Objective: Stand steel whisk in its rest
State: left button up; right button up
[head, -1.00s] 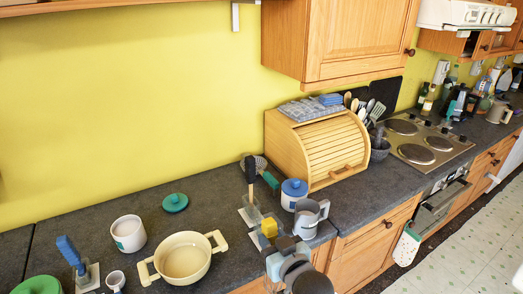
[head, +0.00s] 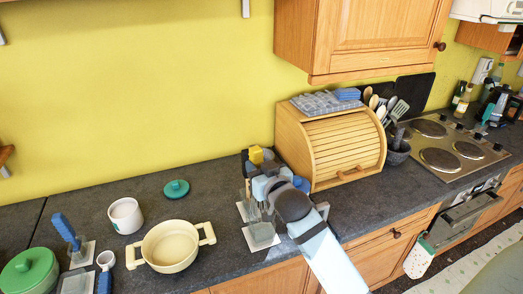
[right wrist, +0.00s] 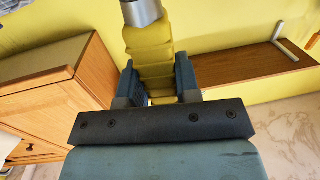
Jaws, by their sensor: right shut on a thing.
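The steel whisk shows by its yellow handle (head: 256,155) in the head view. My right gripper (head: 264,171) is shut on that handle. In the right wrist view the yellow handle (right wrist: 149,65) sits between both fingers, with a steel collar (right wrist: 142,12) at the top edge; the wires are outside that view. In the head view the wires cannot be made out beside the gripper. A rest with a pale base and clear holder (head: 262,237) stands just below and in front of the gripper. Another pale base (head: 241,211) is close behind it. My left gripper is not in view.
A cream two-handled pot (head: 170,246), a white mug (head: 125,215) and a teal lid (head: 176,188) stand to the left. A blue-handled tool (head: 66,230) stands far left. A wooden bread bin (head: 335,145) is right behind the gripper. My forearm partly hides a grey jug.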

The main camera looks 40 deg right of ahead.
aim_at(262, 151)
jog(key=shift+h, duration=0.3)
jog(key=w+d+r, duration=0.1)
jog(key=d+r, duration=0.1)
jog(key=r, duration=0.1)
jog(key=shift+w+d, duration=0.2)
jog(key=shift+w, duration=0.2)
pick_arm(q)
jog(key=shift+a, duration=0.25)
pick_arm(e)
jog(key=shift+f+b, duration=0.6)
jog(key=shift+f, duration=0.35)
pick_arm(q)
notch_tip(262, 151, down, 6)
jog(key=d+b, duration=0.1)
jog(key=b, duration=0.5)
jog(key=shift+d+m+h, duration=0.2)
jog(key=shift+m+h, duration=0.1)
pick_arm(e)
notch_tip(262, 151, down, 12)
jog(key=shift+r, duration=0.15)
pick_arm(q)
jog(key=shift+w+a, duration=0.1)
